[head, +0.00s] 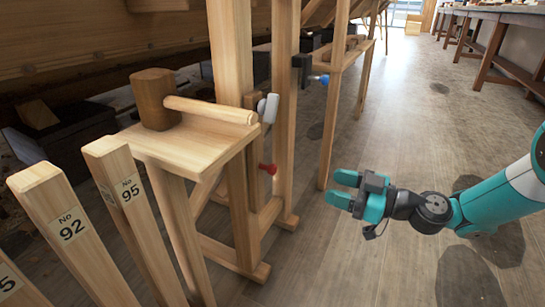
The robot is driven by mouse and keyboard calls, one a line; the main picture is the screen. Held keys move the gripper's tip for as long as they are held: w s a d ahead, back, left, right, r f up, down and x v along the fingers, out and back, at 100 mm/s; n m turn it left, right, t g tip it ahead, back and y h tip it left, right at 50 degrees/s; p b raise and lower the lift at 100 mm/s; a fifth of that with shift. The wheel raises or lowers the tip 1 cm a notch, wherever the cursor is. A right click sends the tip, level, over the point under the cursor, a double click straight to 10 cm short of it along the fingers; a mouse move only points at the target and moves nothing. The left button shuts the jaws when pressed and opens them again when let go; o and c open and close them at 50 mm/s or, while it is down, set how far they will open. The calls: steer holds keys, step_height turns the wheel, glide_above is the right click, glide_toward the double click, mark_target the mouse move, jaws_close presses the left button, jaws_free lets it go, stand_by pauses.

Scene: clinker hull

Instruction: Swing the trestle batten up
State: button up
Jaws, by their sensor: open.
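A pale wooden trestle (190,150) stands left of centre. A short upright batten (252,160) appears to hang along its right side, with a grey-white knob or clamp (268,107) near its top and a red knob (268,168) lower down. How the batten is joined to the trestle is hard to tell. My gripper (340,188) is open and empty, pointing left. In the picture it is to the right of the trestle, apart from the batten and touching nothing.
A wooden mallet (153,98) lies on the trestle top. Numbered stakes, 92 (72,228) and 95 (128,190), stand at the front left. A second trestle (345,60) with a blue knob (324,79) is behind. Benches (500,15) line the far right. The floor (410,120) between is clear.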

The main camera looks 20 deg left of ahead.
mark_target(275, 170)
steer(key=a, duration=0.9)
steer(key=a+p, duration=0.1)
steer(key=a, duration=0.4)
steer(key=shift+w+a+f, duration=0.2)
steer(key=shift+w+a, duration=0.05)
steer(key=shift+w, duration=0.15)
steer(key=shift+a+r, duration=0.1)
steer(key=shift+a, duration=0.45)
